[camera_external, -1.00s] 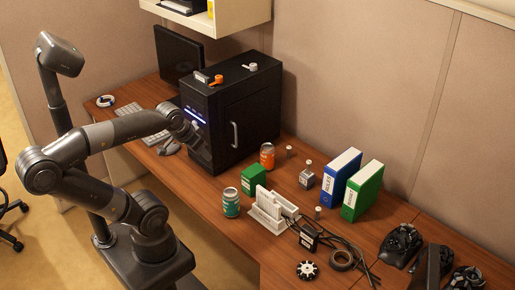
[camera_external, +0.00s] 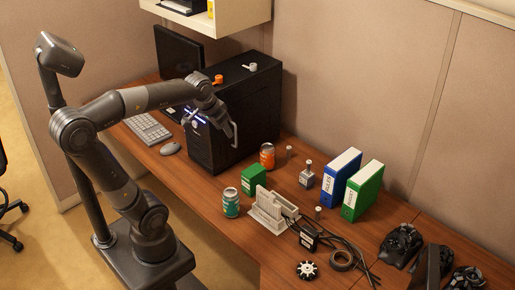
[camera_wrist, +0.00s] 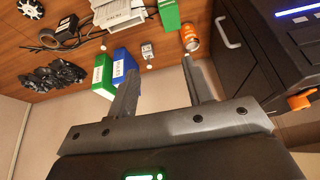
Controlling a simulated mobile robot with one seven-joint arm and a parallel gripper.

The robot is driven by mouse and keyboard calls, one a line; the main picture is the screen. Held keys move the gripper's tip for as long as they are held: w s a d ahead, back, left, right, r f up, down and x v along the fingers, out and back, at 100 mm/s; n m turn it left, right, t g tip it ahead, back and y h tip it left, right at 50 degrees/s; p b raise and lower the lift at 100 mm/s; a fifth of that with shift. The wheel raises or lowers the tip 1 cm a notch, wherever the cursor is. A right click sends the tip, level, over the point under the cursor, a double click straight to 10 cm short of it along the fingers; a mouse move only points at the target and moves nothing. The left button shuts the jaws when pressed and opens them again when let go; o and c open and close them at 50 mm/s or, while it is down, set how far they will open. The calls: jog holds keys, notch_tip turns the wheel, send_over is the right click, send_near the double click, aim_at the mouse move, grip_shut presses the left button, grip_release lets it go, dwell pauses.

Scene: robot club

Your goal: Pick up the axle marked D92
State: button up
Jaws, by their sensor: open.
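Several small grey posts that could be axles stand on the wooden desk. One (camera_external: 289,152) is behind the orange can, one (camera_external: 308,163) is at the small grey block, and one (camera_external: 318,212) is near the white holder. I cannot read D92 on any of them. In the wrist view a small pale post (camera_wrist: 149,66) shows beyond the fingers, below the grey block. My gripper (camera_external: 212,114) is open and empty, high in front of the black case and left of the posts. Its two fingers (camera_wrist: 160,72) show apart in the wrist view.
The black case (camera_external: 255,115) has orange and white parts on top. An orange can (camera_external: 267,156), green box (camera_external: 254,181), teal can (camera_external: 231,202), white holder (camera_external: 268,212), blue binder (camera_external: 340,178) and green binder (camera_external: 363,190) crowd the desk. Cables and dark controllers lie right.

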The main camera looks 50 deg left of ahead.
jog(key=w+a+g, duration=0.1)
jog(key=w+a, duration=0.1)
jog(key=w, duration=1.2)
jog(key=m+g, duration=0.2)
send_over(289, 147)
jog(key=f, duration=1.7)
jog(key=a+f, duration=0.1)
jog(key=f, duration=0.8)
jog(key=shift+s+f, duration=0.1)
jog(key=shift+s, duration=0.25)
jog(key=shift+w+f, duration=0.2)
jog(key=shift+f, duration=0.45)
jog(key=f, duration=0.5)
jog(key=shift+w+d, duration=0.1)
jog(key=shift+w, duration=0.15)
jog(key=f, duration=0.5)
jog(key=shift+d+f, duration=0.15)
jog(key=shift+d, duration=0.25)
grip_shut()
